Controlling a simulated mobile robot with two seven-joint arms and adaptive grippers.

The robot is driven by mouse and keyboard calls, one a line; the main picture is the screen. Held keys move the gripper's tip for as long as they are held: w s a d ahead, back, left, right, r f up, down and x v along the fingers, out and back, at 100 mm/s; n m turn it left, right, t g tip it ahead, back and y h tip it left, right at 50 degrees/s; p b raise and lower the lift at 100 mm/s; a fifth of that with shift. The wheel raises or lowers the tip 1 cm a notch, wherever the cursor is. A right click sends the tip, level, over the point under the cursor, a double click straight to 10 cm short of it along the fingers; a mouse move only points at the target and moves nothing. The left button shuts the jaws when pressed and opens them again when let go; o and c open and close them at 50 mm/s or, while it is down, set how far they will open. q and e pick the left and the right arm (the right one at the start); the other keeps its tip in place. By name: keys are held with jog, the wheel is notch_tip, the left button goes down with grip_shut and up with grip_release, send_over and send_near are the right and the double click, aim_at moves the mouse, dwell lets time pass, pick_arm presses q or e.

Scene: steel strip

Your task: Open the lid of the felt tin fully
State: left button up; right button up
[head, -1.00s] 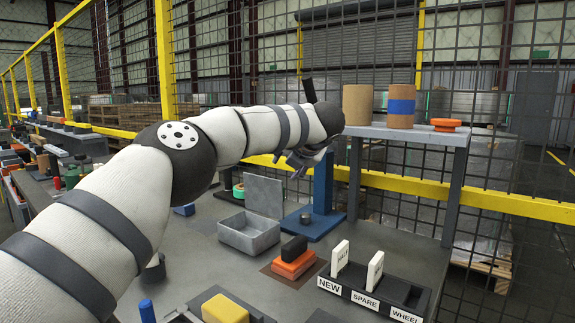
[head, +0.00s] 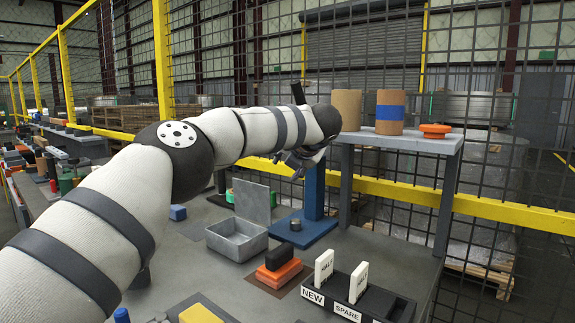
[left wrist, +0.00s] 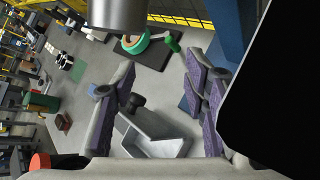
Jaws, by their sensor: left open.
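The felt tin (head: 237,241) is a grey metal box on the bench. Its lid (head: 253,201) stands up roughly vertical at the tin's back edge, and the box's inside shows. My left gripper (head: 297,165) is above and behind the lid, to its right in the head view, apart from it. In the left wrist view the left gripper's purple-padded fingers (left wrist: 165,108) are spread with nothing between them. The tin (left wrist: 158,146) shows below the fingers there, partly hidden by my wrist. My right gripper is out of view.
A blue stand (head: 304,222) is right of the tin. An orange-and-black block (head: 279,268) and a labelled black rack (head: 350,293) are in front. A grey shelf (head: 405,141) at the back right holds rolls. A green ring (left wrist: 135,43) lies behind the tin.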

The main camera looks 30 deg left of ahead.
pick_arm(q)
jog(key=s+v, duration=0.1)
jog(key=v, duration=0.8)
jog(key=shift+s+f, duration=0.25)
jog(key=shift+a, duration=0.1)
